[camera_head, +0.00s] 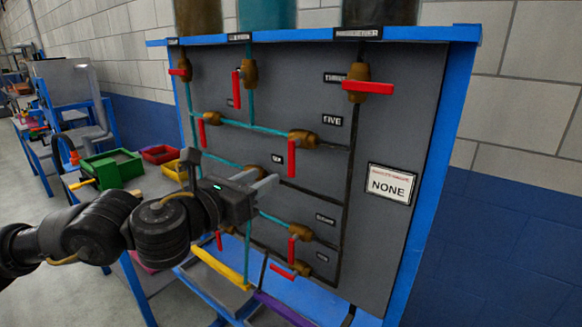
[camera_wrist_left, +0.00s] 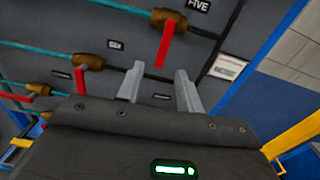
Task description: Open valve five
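Valve five is the brown valve (camera_head: 302,138) left of and below the FIVE label (camera_head: 332,120) on the grey panel. Its red handle (camera_head: 291,160) hangs straight down, across the teal-to-black pipe line. In the left wrist view, the handle (camera_wrist_left: 165,46) shows ahead of my fingers, its lower end lined up between the fingertips. My left gripper (camera_head: 268,182) is open and empty, just below the handle in the head view. The fingers (camera_wrist_left: 159,70) look apart from the handle, though the exact gap is hard to tell. My right gripper is not in view.
Other valves with red handles surround it, including valve three (camera_head: 356,82) above right and one below (camera_head: 299,232). A NONE sign (camera_head: 389,185) is at the right. A green bin (camera_head: 112,167) stands on the side table at the left.

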